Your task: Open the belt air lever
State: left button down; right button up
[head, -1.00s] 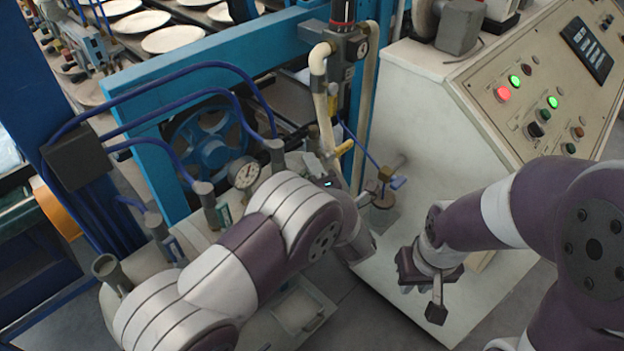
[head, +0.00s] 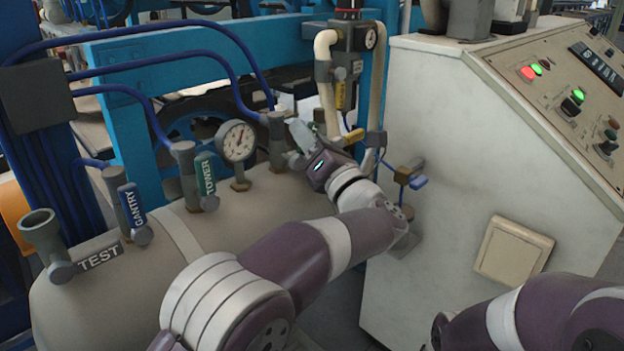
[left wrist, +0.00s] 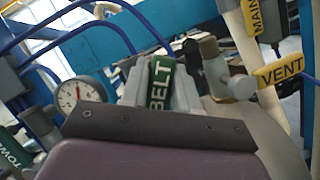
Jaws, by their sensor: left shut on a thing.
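The green belt air lever (left wrist: 160,82), labelled BELT, shows in the left wrist view between the two grey fingers of my left gripper (left wrist: 159,88). The fingers are shut on it, one on each side, and the lettering runs along it. In the head view my left gripper (head: 300,142) is at the right-hand valve post of the tank, and its fingers and body mostly hide the lever there. My right gripper is outside the head view; only part of that arm shows at the lower right.
On the tank (head: 215,245) stand the TEST (head: 100,257), GANTRY (head: 132,205) and TOWER (head: 206,180) valves and a round gauge (head: 236,142). A yellow VENT lever (left wrist: 280,71) is close on the right. The control cabinet (head: 470,170) stands right of my left arm.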

pick_arm(q)
jog(key=n+y+b, duration=0.1)
jog(key=n+b, duration=0.1)
jog(key=b, duration=0.1)
jog(key=s+a+n+g+y+b, duration=0.1)
jog(key=n+b, duration=0.1)
jog(key=b, duration=0.1)
jog(key=n+y+b, duration=0.1)
jog(key=n+b, duration=0.2)
jog(key=shift+s+a, duration=0.2)
jog(key=shift+s+a+r+n+g+y+b, duration=0.2)
jog(key=shift+n+g+y+b, duration=0.15)
jog(key=shift+n+b, duration=0.3)
jog(key=shift+s+a+r+n+g+y+b, duration=0.2)
jog(key=shift+n+g+b, duration=0.25)
jog(key=shift+n, duration=0.4)
jog(key=shift+w+d, duration=0.1)
jog(key=c, duration=0.9)
grip_release()
jog(key=p+v, duration=0.2)
jog(key=v, duration=1)
jog(key=shift+d+f, duration=0.2)
